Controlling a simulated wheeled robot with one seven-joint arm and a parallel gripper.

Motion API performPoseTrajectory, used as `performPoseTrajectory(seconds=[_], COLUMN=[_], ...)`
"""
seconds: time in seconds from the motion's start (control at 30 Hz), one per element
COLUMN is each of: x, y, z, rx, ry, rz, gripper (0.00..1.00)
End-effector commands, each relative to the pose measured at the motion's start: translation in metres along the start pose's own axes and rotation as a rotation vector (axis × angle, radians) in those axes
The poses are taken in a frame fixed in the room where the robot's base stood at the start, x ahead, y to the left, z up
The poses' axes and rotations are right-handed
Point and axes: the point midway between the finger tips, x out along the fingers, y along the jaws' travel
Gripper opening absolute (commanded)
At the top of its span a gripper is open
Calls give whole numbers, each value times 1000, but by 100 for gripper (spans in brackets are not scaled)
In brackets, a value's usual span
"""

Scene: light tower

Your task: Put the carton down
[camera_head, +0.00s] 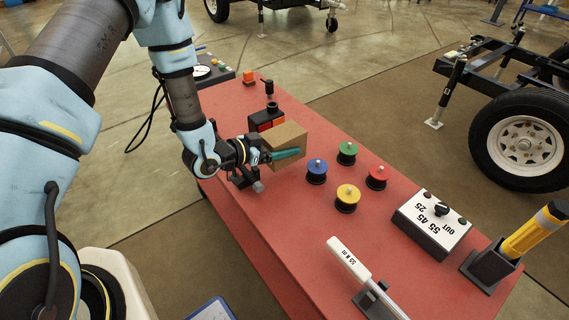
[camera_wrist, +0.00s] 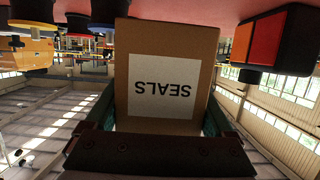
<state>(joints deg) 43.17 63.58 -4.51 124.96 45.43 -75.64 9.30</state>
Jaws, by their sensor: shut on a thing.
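The carton (camera_head: 283,143) is a brown cardboard box near the far left part of the red table. In the wrist view the carton (camera_wrist: 166,50) fills the middle, with a white label reading SEALS that appears upside down. My gripper (camera_head: 285,154) is shut on the carton, with a green finger along its near side. In the wrist view my gripper (camera_wrist: 160,120) has a finger on each side of the carton. I cannot tell whether the carton's underside touches the table.
A labelled switch box (camera_head: 432,222) stands farther right.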

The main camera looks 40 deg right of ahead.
Motion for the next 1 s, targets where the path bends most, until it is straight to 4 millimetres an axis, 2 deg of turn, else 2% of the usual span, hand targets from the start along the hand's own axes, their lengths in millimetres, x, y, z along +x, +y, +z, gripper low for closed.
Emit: performPoseTrajectory(seconds=[0.03, 0.17, 0.4, 0.8, 0.83, 0.9, 1.0], x=[4, 7, 16, 17, 16, 16, 16], y=[0, -1, -1, -1, -1, -1, -1], z=[12, 22, 52, 54, 53, 53, 53], rx=[1, 1, 0, 0, 0, 0, 0], ry=[2, 2, 2, 2, 1, 1, 1], rz=[0, -1, -2, -3, -2, -2, -2], gripper=[10, 10, 10, 10, 91, 99, 100])
